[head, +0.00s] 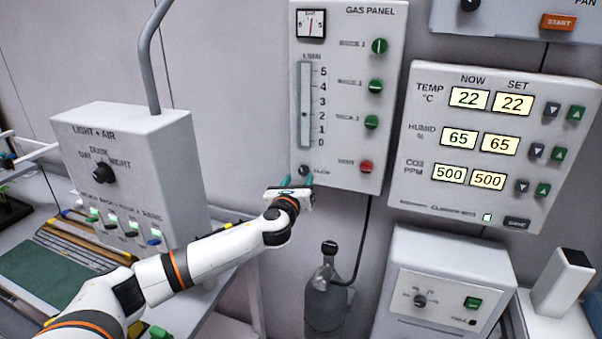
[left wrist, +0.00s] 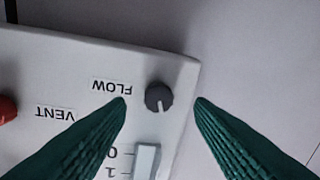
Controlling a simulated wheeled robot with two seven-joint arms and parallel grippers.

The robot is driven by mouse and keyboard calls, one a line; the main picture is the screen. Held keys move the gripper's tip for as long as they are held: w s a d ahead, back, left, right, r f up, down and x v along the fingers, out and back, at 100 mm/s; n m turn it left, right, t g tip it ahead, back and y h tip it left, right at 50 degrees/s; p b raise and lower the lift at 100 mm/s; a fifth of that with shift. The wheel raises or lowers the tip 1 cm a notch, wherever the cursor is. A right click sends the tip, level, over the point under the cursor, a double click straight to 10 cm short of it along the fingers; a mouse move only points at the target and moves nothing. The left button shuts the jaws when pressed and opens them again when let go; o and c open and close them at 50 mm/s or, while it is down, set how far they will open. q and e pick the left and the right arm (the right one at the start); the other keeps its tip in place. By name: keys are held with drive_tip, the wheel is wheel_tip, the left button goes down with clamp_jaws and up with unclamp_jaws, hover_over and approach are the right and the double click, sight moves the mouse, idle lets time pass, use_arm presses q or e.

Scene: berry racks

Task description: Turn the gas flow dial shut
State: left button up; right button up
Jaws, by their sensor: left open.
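The gas panel (head: 345,150) is a white box on the wall with a gauge, a flow tube and several knobs. Its flow dial (head: 305,171) is a small dark grey knob at the lower left corner, marked FLOW. In the left wrist view the dial (left wrist: 159,97) shows a light pointer line and sits between my open fingers, a little beyond the tips. My left gripper (head: 292,184) is open and empty, just below the dial in the head view. In the left wrist view the green fingers (left wrist: 160,100) flank the dial without visible contact. My right gripper is out of view.
A red vent knob (head: 366,167) is right of the dial, and green knobs (head: 372,122) are above it. The flow tube (head: 305,105) rises above the dial. A grey gas bottle (head: 327,300) stands below. A light and air box (head: 135,165) is at left.

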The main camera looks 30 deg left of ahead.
sight(303, 172)
use_arm(q)
drive_tip(key=x, duration=0.3)
drive_tip(key=shift+d, duration=0.15)
drive_tip(key=shift+w, duration=0.25)
drive_tip(key=c, duration=1)
